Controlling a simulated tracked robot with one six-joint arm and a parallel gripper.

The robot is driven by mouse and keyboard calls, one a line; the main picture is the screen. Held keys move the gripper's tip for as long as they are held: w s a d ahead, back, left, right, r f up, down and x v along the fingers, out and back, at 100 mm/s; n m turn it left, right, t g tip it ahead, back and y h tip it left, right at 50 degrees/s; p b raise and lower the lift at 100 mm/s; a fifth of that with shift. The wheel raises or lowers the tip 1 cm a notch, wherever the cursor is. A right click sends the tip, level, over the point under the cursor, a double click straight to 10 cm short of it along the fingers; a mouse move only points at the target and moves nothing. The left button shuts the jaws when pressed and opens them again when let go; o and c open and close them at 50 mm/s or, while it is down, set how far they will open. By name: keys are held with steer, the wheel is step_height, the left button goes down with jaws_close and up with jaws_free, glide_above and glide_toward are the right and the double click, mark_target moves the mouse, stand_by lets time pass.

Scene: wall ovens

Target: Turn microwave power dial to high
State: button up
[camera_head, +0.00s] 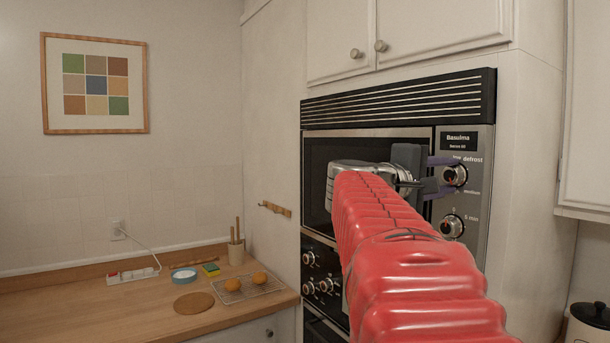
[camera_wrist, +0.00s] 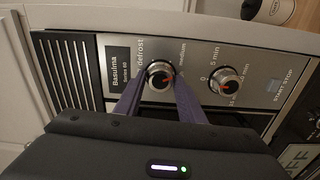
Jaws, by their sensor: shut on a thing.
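The microwave (camera_head: 365,155) is built into the wall unit, with a steel control panel on its right side. Its upper knob, the power dial (camera_head: 456,174), has a silver rim, a dark face and a red mark. The words "defrost" and "medium" show around it; I cannot read the exact setting. My gripper (camera_head: 446,174) reaches in from the left, and its purple fingers are shut on the power dial. In the wrist view the fingers (camera_wrist: 160,77) lie on either side of the dial (camera_wrist: 159,73). The "high" label is not readable.
A timer knob (camera_head: 452,226) sits below the power dial, with a start/stop button (camera_wrist: 291,75) beyond it. Oven knobs (camera_head: 326,286) are lower left. A wooden counter (camera_head: 120,312) at left holds a rack (camera_head: 246,290) with two round brown items.

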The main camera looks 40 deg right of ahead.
steer(key=m, duration=0.5)
steer(key=shift+f, duration=0.2)
stand_by(0.5)
steer(key=o, duration=1)
steer(key=shift+r, duration=0.1)
steer(key=shift+w+a, duration=0.35)
steer(key=shift+a, duration=1.9)
steer(key=shift+w+a, duration=0.35)
steer(key=shift+a, duration=1.95)
steer(key=shift+w+a, duration=0.35)
steer(key=shift+a, duration=1.9)
